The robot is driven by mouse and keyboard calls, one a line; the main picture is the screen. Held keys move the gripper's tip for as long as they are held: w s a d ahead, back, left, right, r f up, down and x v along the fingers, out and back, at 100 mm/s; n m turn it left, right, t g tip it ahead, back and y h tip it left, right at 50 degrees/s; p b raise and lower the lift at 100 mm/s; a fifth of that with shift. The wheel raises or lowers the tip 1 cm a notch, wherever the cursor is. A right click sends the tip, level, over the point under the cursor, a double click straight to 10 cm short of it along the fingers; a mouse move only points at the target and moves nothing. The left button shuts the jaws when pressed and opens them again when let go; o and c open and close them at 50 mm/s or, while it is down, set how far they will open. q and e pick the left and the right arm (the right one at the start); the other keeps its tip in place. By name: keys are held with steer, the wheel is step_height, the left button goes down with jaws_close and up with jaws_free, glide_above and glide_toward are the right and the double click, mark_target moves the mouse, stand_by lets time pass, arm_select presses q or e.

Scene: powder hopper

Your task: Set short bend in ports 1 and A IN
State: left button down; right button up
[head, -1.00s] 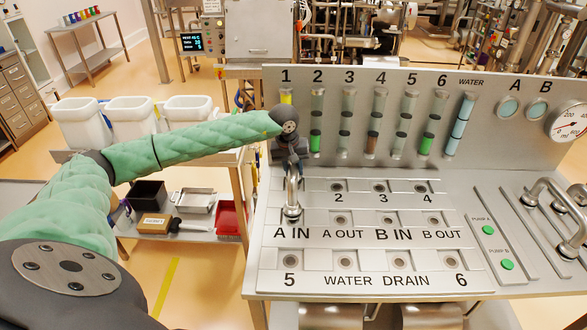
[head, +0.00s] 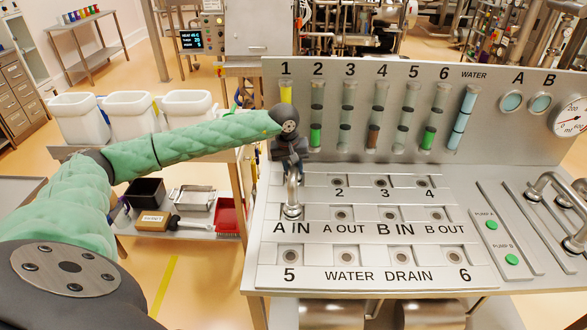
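A short metal pipe bend (head: 293,196) stands upright at the left of the port panel (head: 365,237). Its near leg meets the A IN port, just above the "A IN" label. Its far end is hidden behind my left gripper (head: 290,165), around port 1. My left gripper is at the top of the bend; its fingers are too small and dark to tell whether they are shut on it. My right gripper is not in view.
Other bends (head: 556,205) lie on the rack at the right. Green pump buttons (head: 492,225) sit between the panel and the rack. Sight tubes and a gauge (head: 573,121) line the upright back panel. White bins (head: 131,118) and a cart with trays stand at left.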

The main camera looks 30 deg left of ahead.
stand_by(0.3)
arm_select(q)
steer(key=c, duration=1.1)
jaws_free()
steer(key=shift+o, duration=0.4)
steer(key=shift+r, duration=0.1)
